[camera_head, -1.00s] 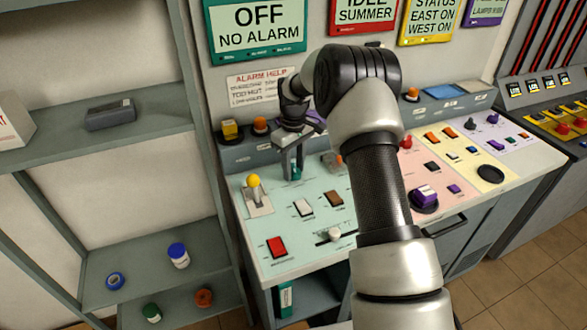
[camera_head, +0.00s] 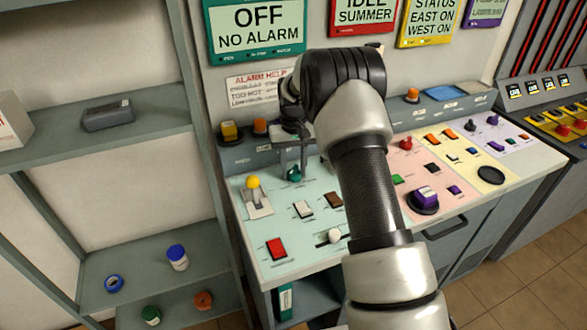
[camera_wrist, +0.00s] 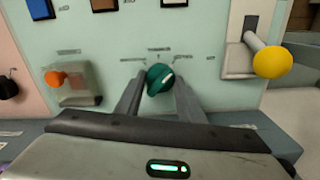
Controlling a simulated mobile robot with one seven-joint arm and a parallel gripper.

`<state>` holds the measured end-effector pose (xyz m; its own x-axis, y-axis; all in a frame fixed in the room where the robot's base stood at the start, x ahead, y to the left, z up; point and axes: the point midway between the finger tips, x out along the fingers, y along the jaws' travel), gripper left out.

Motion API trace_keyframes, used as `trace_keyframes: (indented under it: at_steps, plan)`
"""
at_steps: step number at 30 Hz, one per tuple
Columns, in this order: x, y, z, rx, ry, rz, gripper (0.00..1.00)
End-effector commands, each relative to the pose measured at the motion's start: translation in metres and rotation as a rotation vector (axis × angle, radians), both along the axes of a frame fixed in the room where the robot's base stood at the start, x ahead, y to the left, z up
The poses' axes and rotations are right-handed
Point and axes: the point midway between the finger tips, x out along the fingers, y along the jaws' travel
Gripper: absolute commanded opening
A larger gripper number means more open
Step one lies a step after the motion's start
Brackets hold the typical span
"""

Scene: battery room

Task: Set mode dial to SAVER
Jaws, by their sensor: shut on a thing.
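A green dial (camera_head: 294,173) sits on the pale green panel (camera_head: 268,215), near the panel's back. My gripper (camera_head: 292,158) reaches down over it, a finger on each side. In the wrist view the dial (camera_wrist: 160,79) is between my two fingertips (camera_wrist: 158,88), and they are shut on it. A pale mark on the dial points up and to the right in that view. Small labels stand around the dial, but I cannot read them, so I cannot tell its setting. My forearm hides part of the panel to its right.
A yellow-knobbed lever (camera_head: 253,183) stands close left of the dial. Rocker switches (camera_head: 303,209), a red button (camera_head: 276,248) and a white slider knob (camera_head: 334,235) lie nearer the front. Shelves (camera_head: 100,130) stand at left.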

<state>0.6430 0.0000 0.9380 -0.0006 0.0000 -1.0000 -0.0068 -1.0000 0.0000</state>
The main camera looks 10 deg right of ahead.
Motion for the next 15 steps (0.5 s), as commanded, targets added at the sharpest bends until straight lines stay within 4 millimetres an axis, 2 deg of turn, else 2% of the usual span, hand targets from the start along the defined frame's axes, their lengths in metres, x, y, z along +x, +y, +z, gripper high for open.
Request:
trace_keyframes:
  at_steps: [13,14,15]
  plan:
    - [0.0006,0.0000,0.0010,0.000,-0.002,-0.010,0.13]
    - [0.0006,0.0000,0.0010,0.000,-0.002,-0.010,0.40]
    - [0.0006,-0.0001,0.0009,0.000,-0.002,-0.010,0.47]
